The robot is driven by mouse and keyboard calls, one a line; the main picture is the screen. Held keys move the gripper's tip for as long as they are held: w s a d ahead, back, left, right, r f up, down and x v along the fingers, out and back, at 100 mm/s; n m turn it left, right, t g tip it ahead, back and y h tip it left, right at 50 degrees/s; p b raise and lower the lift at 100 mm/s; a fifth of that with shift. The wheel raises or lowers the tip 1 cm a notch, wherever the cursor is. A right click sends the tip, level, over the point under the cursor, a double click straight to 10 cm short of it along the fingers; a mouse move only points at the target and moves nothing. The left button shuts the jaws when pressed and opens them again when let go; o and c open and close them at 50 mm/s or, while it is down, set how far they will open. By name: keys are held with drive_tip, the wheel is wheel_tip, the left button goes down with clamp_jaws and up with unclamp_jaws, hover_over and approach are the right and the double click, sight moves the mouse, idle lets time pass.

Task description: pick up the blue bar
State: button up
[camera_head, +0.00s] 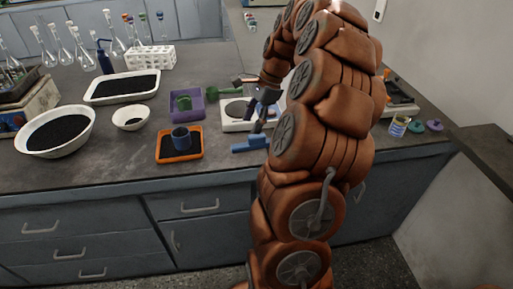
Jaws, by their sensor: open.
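The blue bar (249,145) lies on the dark benchtop near its front edge, to the right of the orange tray. Its right end is partly hidden by my arm. My gripper (258,120) points down above and slightly behind the bar, beside the white device. It is open and looks empty. My arm covers much of the space to its right, and the exact gap between the fingers and the bar is hard to judge.
A white device (233,124) stands close to my gripper.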

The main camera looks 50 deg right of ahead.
sight(257, 138)
drive_tip(key=d, duration=0.1)
drive_tip(key=d+f+m, duration=0.1)
drive_tip(key=d, duration=0.1)
drive_tip(key=shift+s+d+f+m, duration=0.2)
drive_tip(key=shift+s+d+m, duration=0.05)
drive_tip(key=shift+s+m, duration=0.15)
drive_tip(key=shift+d+f, duration=0.2)
drive_tip(key=shift+x, duration=1.25)
drive_tip(key=shift+w+d+p+x, duration=0.1)
drive_tip(key=shift+d+p+x, duration=0.05)
drive_tip(key=shift+x, duration=0.7)
drive_tip(key=shift+w+d+p+x, duration=0.1)
drive_tip(key=shift+d+x, duration=0.1)
drive_tip(key=shift+x, duration=0.6)
drive_tip(key=shift+w+d+p+x, duration=0.1)
drive_tip(key=shift+d+p+x, duration=0.05)
drive_tip(key=shift+x, duration=0.7)
drive_tip(key=shift+d+f, duration=0.1)
drive_tip(key=shift+f, duration=0.05)
clamp_jaws()
